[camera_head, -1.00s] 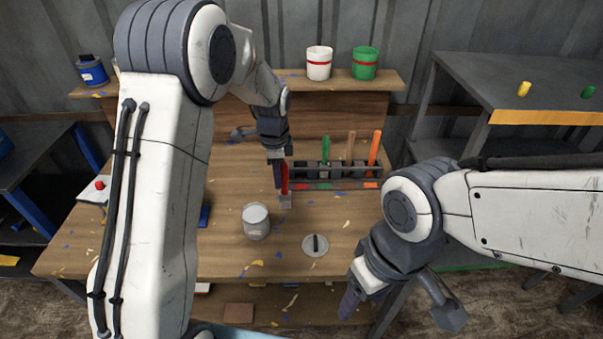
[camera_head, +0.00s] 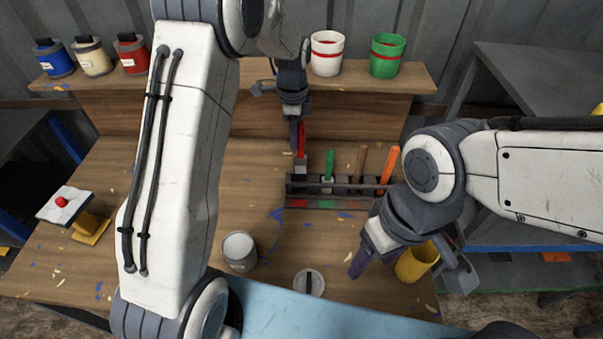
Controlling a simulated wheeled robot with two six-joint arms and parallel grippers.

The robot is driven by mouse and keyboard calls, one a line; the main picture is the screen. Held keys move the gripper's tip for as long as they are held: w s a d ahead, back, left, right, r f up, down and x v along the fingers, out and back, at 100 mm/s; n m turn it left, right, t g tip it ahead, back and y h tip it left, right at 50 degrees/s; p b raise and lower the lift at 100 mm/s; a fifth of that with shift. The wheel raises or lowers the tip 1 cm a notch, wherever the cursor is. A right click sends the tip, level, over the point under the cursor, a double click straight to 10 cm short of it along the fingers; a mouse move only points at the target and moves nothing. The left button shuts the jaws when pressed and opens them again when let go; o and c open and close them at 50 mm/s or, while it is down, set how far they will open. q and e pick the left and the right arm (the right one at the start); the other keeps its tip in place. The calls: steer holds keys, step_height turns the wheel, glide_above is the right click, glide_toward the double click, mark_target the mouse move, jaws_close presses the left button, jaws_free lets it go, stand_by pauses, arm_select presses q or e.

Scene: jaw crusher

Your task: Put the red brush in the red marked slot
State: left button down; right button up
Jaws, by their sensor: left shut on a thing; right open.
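The red brush (camera_head: 302,139) is upright in my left gripper (camera_head: 296,138), which is shut on its handle. Its pale lower end (camera_head: 301,165) hangs just above the left end of the dark brush rack (camera_head: 345,203). The red mark (camera_head: 298,203) is on the rack's front at that left end. The slot opening behind it is hard to make out. A green brush (camera_head: 331,162), a brown brush (camera_head: 361,162) and an orange brush (camera_head: 390,164) stand in the other slots. My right gripper (camera_head: 362,258) is open and empty, low at the front right of the bench.
An open grey can (camera_head: 240,251) and a round lid (camera_head: 308,282) lie at the bench front. A yellow cup (camera_head: 416,262) is beside my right gripper. White (camera_head: 326,54) and green (camera_head: 387,57) buckets stand on the back shelf.

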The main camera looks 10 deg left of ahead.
arm_select(q)
step_height(320, 180, down, 9)
steer(key=shift+a+p, duration=0.1)
steer(key=shift+p, duration=0.9)
steer(key=shift+f, duration=0.2)
steer(key=c, duration=0.8)
jaws_free()
steer(key=shift+o, duration=0.2)
